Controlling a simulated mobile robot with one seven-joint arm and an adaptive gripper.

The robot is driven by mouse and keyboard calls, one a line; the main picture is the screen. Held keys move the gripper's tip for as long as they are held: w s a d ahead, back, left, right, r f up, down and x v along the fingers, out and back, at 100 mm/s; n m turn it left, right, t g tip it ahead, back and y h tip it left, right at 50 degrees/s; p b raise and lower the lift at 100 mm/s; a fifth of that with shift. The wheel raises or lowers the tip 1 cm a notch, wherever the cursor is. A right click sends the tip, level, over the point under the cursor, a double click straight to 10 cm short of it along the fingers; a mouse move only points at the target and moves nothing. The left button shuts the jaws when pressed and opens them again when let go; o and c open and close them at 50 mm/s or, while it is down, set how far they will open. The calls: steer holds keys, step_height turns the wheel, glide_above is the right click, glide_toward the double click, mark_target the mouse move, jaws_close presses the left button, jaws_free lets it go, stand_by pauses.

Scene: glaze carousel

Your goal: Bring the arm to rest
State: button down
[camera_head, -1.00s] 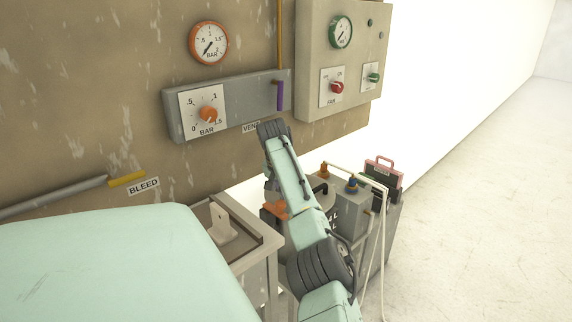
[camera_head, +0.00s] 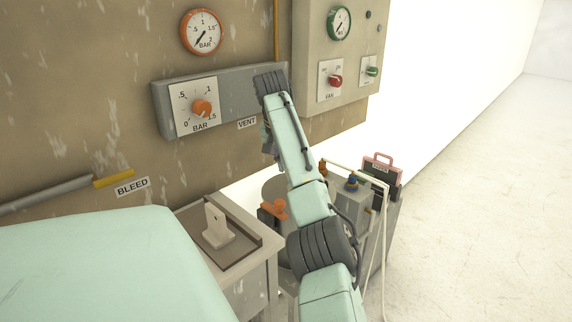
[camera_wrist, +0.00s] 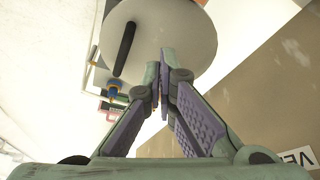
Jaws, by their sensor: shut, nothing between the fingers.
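My arm, mint green with dark grey joints, reaches up from the bottom of the head view toward the wall panel. Its upper bend covers the right end of the grey valve panel (camera_head: 240,92). My gripper (camera_wrist: 161,75) shows in the wrist view with its two purple-padded fingers brought together and nothing between them. In the head view the gripper hangs below the bend, mostly hidden behind the arm. Beyond the fingertips in the wrist view is a round pale lid (camera_wrist: 190,35) with a black handle (camera_wrist: 124,48); no contact shows.
The wall holds an orange gauge (camera_head: 201,32), an orange pressure knob (camera_head: 202,108), a red fan knob (camera_head: 335,81) and a yellow bleed handle (camera_head: 114,178). A bench with a white bracket (camera_head: 215,228) stands lower left. A pink-handled case (camera_head: 380,170) stands right. The right floor is clear.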

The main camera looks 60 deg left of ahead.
steer(key=shift+s+d+r, duration=0.1)
steer(key=shift+d+r, duration=0.05)
steer(key=shift+r, duration=0.25)
stand_by(0.3)
